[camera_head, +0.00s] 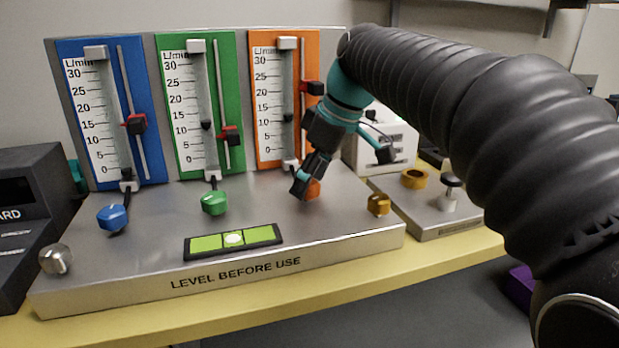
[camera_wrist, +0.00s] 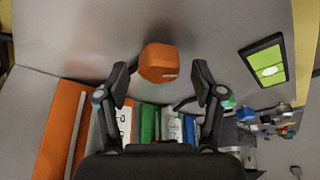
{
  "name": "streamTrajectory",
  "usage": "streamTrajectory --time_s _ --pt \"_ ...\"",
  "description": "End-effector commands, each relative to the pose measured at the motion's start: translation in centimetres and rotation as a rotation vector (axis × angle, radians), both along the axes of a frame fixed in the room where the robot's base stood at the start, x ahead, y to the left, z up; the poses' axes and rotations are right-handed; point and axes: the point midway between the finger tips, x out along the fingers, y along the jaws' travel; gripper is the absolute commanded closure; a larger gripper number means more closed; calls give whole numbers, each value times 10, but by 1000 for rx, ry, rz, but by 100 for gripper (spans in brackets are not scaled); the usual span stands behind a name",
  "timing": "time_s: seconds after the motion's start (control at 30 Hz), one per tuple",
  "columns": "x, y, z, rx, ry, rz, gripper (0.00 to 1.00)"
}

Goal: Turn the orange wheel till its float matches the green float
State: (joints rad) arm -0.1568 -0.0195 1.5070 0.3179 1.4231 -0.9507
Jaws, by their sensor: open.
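The orange wheel (camera_head: 314,188) sits on the metal panel below the orange gauge (camera_head: 308,60) and is partly hidden by my gripper (camera_head: 302,184). In the wrist view, the orange wheel (camera_wrist: 158,62) lies between and slightly beyond the fingertips of my open gripper (camera_wrist: 161,78), with gaps on both sides. The dark orange-gauge float (camera_head: 288,118) is in its tube, around 10 on the scale. The dark green-gauge float (camera_head: 206,125) is also near 10. The exact difference is too small to tell.
The green wheel (camera_head: 214,203) and blue wheel (camera_head: 115,217) stand left of the orange one. A green level (camera_head: 232,240) lies in front. A brass knob (camera_head: 378,204) is at the right, and a silver knob (camera_head: 56,259) is at the left corner.

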Motion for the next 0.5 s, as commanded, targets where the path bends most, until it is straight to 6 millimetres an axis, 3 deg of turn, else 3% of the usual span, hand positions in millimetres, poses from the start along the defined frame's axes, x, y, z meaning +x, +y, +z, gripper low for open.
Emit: streamTrajectory --time_s 0.5 --pt "-15 -30 82 1 -3 -2 32"
